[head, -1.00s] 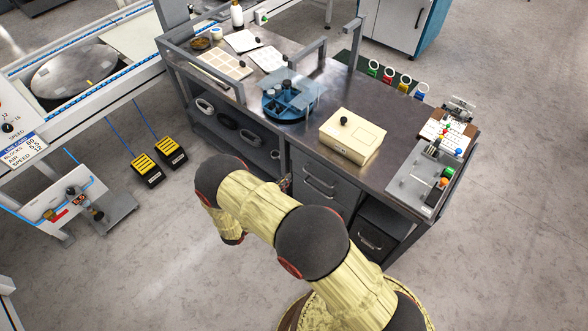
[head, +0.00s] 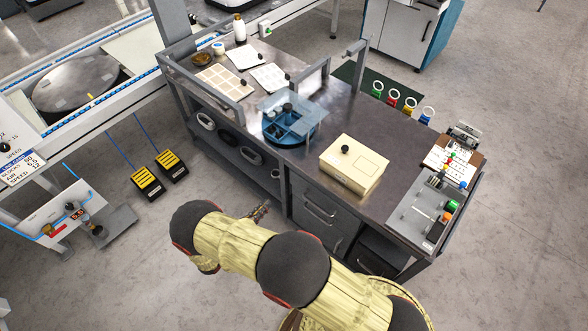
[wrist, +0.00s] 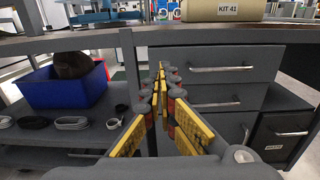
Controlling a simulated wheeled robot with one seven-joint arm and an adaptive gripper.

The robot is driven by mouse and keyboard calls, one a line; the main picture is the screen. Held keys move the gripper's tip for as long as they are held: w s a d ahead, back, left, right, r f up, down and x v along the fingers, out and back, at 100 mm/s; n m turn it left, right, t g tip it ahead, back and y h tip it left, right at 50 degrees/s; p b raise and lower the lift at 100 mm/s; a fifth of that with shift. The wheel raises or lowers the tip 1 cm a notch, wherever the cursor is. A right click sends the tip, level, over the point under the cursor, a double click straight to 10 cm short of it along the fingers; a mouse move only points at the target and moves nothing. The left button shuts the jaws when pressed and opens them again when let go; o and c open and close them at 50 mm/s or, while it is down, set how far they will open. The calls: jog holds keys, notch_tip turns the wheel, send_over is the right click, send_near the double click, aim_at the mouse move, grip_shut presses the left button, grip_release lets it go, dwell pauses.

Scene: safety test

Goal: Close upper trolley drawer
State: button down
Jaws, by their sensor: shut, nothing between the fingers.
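The grey trolley (head: 385,150) has a stack of drawers under its top. The upper drawer (wrist: 235,57) has a bar handle and sits at the right in the wrist view. Its front looks wider than the drawers below, but I cannot tell how far it stands out. Its front also shows in the head view (head: 322,190). My gripper (wrist: 160,70) is shut and empty, pointing at the trolley near the post left of the drawers. In the head view my gripper (head: 264,208) is in front of the trolley, apart from it.
A cream box (head: 353,168) marked KIT 41 stands on the trolley top above the drawers. A dark waste bin (wrist: 284,133) is at lower right. Yellow pedals (head: 160,174) stand on the floor.

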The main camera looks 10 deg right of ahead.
aim_at(295, 174)
jog(key=b+x, duration=0.3)
jog(key=x, duration=1)
jog(key=shift+w+d, duration=0.1)
jog(key=shift+d, duration=0.2)
jog(key=shift+w+d+r, duration=0.1)
jog(key=shift+w+d, duration=0.2)
jog(key=shift+d, duration=0.1)
jog(key=shift+b+x, duration=0.3)
jog(key=shift+x, duration=0.55)
jog(key=shift+w+r, duration=0.1)
jog(key=shift+r, duration=0.05)
jog(key=shift+a, duration=0.15)
